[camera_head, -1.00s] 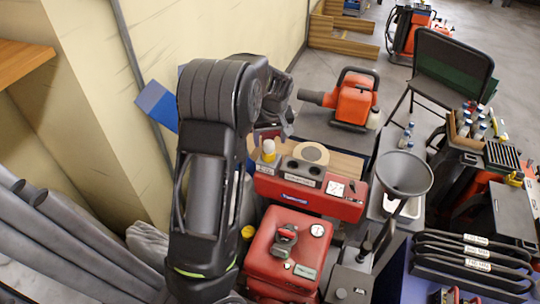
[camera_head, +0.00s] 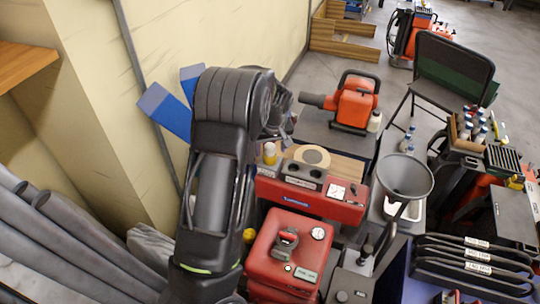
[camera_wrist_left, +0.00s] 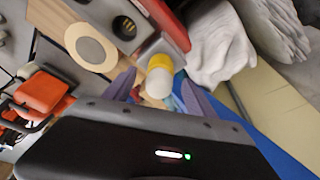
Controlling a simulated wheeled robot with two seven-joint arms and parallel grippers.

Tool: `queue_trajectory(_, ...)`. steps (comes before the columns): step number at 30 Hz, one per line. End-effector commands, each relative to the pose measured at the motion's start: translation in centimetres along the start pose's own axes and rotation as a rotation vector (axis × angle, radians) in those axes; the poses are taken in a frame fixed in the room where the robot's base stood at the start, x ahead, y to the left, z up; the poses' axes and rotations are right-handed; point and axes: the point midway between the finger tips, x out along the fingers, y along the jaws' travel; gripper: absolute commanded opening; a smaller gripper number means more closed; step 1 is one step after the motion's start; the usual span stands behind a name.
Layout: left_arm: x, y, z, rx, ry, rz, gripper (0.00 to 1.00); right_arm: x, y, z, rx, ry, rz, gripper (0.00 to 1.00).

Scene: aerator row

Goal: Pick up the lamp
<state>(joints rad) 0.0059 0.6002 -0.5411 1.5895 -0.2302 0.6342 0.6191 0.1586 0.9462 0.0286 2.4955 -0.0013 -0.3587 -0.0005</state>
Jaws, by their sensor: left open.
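A small yellow-and-white cylinder (camera_head: 270,153), which may be the lamp, stands upright beside the red box in the head view. In the left wrist view this cylinder (camera_wrist_left: 159,76) appears just beyond the gap between the fingertips. My left gripper (camera_wrist_left: 158,92) is open, its two fingers apart with nothing held between them. In the head view my left gripper (camera_head: 280,110) is behind the cylinder, partly hidden by its own wrist. I cannot tell the exact distance to the cylinder. My right gripper is not in view.
A red box (camera_head: 312,205) with dark round sockets and a wooden board with a pale disc (camera_head: 312,156) are close by. A grey funnel (camera_head: 405,175) stands right. An orange machine (camera_head: 355,100) is behind. Pale cloth (camera_wrist_left: 222,48) lies near the cylinder.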

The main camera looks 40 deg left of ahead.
Motion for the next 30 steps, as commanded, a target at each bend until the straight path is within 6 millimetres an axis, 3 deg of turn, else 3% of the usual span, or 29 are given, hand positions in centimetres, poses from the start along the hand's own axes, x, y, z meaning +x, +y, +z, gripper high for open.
queue_trajectory(4,2.4,-0.1,0.1,-0.001,-0.001,-0.003,0.65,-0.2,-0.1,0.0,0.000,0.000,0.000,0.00)
queue_trajectory(9,3.7,0.0,0.0,-0.001,0.000,-0.001,0.65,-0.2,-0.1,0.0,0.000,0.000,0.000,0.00)
queue_trajectory(26,3.7,0.0,0.0,0.000,0.000,0.000,0.65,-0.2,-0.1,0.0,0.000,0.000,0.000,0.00)
queue_trajectory(30,3.7,0.0,0.0,0.000,0.000,0.000,0.55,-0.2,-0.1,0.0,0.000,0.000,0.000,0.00)
